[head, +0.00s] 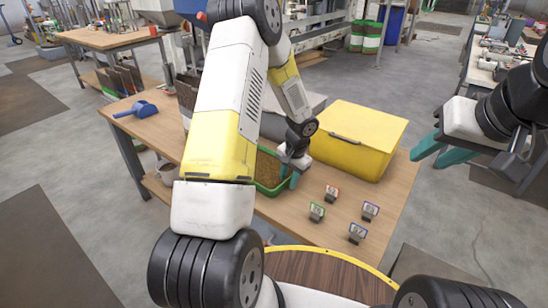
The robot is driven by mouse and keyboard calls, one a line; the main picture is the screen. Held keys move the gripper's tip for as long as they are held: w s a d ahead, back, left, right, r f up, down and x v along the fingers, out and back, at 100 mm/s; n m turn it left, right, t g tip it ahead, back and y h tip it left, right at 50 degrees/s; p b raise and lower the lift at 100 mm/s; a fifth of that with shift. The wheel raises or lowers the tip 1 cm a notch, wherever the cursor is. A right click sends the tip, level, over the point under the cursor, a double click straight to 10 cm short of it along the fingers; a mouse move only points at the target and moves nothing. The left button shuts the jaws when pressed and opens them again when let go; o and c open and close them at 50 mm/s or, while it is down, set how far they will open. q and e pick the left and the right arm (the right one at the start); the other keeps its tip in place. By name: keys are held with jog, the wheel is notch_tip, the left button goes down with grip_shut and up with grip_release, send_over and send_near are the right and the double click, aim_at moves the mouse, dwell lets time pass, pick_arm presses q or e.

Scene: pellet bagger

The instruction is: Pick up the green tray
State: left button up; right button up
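The green tray (266,187) sits on the wooden table, filled with brown-tan pellets. My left arm crosses in front of it and hides its left part. My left gripper (288,178) is pointed down at the tray's right rim. Its teal fingers are small and partly hidden, so I cannot tell whether they are closed on the rim. My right gripper (433,157) is off the table at the right, with its teal fingers apart and nothing between them.
A yellow lidded box (355,140) stands right behind the tray. Several small label stands, such as a green-edged one (317,212), are in front of it to the right.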

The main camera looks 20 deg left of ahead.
pick_arm(q)
grip_shut()
dwell(1.4)
